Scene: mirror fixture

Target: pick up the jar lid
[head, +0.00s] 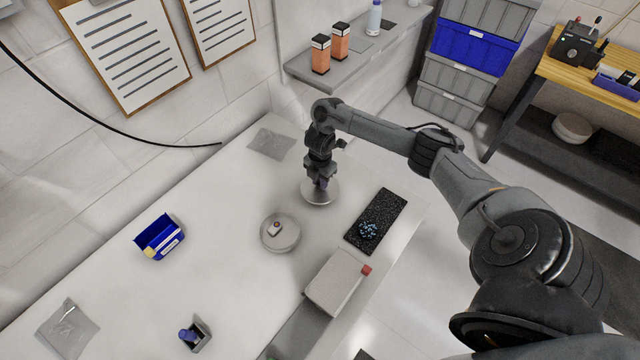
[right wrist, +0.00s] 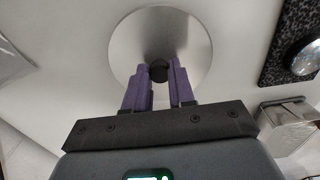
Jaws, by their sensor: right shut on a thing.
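The jar lid is a round, shiny metal disc (head: 329,197) with a black knob (right wrist: 158,71). It is at the middle of the white table in the head view, and it fills the upper middle of the right wrist view (right wrist: 128,50). My right gripper (head: 321,184) points down over its centre. Its purple fingers (right wrist: 160,76) are shut on the knob, one on each side. The fingers hide part of the lid's near side. I cannot tell whether the lid touches the table. My left gripper is not in view.
A round pale dish (head: 270,243) stands just left of the lid. A light box (head: 335,283) stands in front. A blue bin (head: 158,238) is at the left, with clear table between.

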